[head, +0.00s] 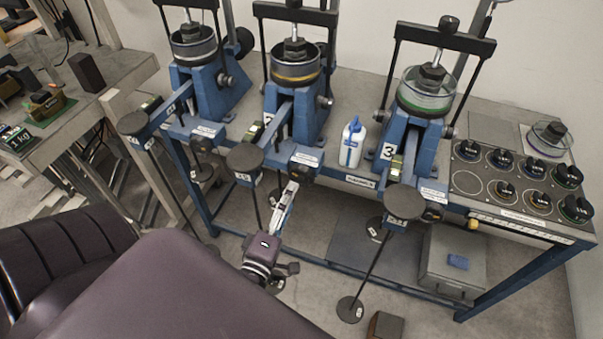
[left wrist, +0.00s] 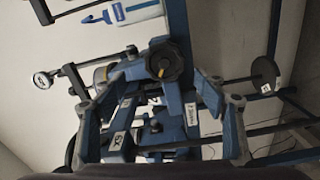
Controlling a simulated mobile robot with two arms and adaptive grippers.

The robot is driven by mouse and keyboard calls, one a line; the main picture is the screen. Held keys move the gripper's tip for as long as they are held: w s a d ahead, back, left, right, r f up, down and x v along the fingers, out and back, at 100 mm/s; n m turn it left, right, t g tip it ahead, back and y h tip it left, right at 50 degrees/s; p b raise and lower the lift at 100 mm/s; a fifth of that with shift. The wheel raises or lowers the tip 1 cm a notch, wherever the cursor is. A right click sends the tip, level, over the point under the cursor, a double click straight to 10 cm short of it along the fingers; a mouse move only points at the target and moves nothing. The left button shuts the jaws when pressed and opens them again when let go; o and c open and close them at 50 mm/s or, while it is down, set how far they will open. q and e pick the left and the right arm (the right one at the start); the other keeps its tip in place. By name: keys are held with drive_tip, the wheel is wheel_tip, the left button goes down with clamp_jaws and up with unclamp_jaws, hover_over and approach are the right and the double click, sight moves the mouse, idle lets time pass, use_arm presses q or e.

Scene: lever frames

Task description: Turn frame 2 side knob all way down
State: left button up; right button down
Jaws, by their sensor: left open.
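Frame 2 (head: 303,120) is the middle blue lever frame on the bench, with a dark cup holding a yellow ring. A dark round knob (head: 325,102) sits on its right side, and another dark knob (head: 302,172) is low at its front. My left gripper (head: 291,188) is just below the front of frame 2, open and empty. My right gripper is not in view.
Frame 1 (head: 210,90) stands to the left and frame 3 (head: 405,140) to the right. A white bottle (head: 351,143) stands between frames 2 and 3. Round dark pads (head: 245,158) on lever ends stick out in front. A panel of discs (head: 480,185) is at the right.

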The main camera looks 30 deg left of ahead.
sight(300, 179)
use_arm(q)
drive_tip(key=shift+m, duration=0.7)
drive_tip(key=b+x, duration=0.1)
drive_tip(key=x, duration=0.1)
drive_tip(key=b+x, duration=0.1)
drive_tip(key=x, duration=0.2)
drive_tip(key=f+b+x, duration=0.1)
drive_tip(key=x, duration=0.2)
drive_tip(key=shift+w, duration=0.25)
drive_tip(key=shift+w+a+r, duration=0.1)
drive_tip(key=shift+w+a, duration=0.05)
drive_tip(key=shift+w, duration=0.05)
drive_tip(key=shift+c, duration=0.6)
drive_tip(key=c, duration=1.5)
drive_tip(key=shift+w, duration=0.1)
